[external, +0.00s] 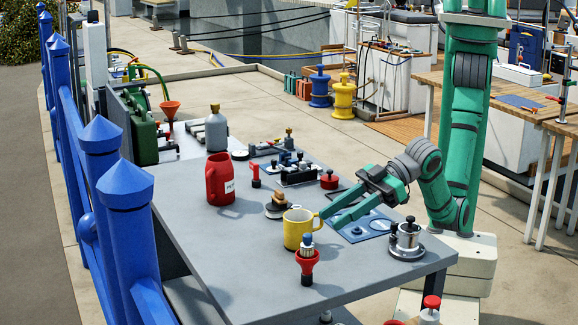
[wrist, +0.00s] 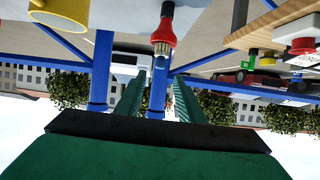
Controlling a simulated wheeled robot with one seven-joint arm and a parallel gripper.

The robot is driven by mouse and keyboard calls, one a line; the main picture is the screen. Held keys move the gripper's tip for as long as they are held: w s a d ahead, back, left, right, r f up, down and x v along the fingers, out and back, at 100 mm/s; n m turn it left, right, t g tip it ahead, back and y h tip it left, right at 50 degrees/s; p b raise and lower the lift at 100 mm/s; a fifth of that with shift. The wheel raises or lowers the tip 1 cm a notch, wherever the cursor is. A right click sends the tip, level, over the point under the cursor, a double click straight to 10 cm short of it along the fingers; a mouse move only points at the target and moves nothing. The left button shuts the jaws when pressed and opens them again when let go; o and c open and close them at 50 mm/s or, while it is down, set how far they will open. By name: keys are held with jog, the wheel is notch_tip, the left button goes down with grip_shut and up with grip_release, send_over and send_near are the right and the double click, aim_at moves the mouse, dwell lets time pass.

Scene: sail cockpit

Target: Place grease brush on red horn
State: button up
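A red horn (external: 307,267) with a flared rim stands near the front edge of the grey table, right of the yellow mug (external: 297,232). A small brush-like piece (external: 307,243) with a pale band and dark top sticks up out of its mouth; I take it for the grease brush. The wrist view is upside down; there the horn (wrist: 164,30) and the bristly piece (wrist: 161,49) hang at top centre. My gripper (external: 327,220) is open with nothing between its fingers, above the table near the mug's handle. Its fingers also show apart in the wrist view (wrist: 159,80).
A metal pot (external: 405,241) stands to the right of a blue panel (external: 358,228) on the table. A brown-and-black item (external: 278,203) and a red jug (external: 220,182) are behind the mug. Tools crowd the far end. The table's front left is clear.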

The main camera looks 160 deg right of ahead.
jog(key=shift+v, duration=1.85)
jog(key=s+a+f+n+t+y, duration=0.3)
jog(key=s+a+f+t+y, duration=0.15)
jog(key=a, duration=0.65)
jog(key=s+a+f+n+t+y, duration=0.3)
jog(key=s+a, duration=0.2)
jog(key=a, duration=0.6)
jog(key=s+a+f+n+g+y, duration=0.1)
jog(key=s+f, duration=0.3)
jog(key=s, duration=1.1)
jog(key=s+a+f+n+y, duration=0.1)
jog(key=s+f, duration=0.3)
jog(key=s, duration=1.2)
jog(key=shift+a+n+g, duration=0.35)
jog(key=shift+a+n, duration=0.15)
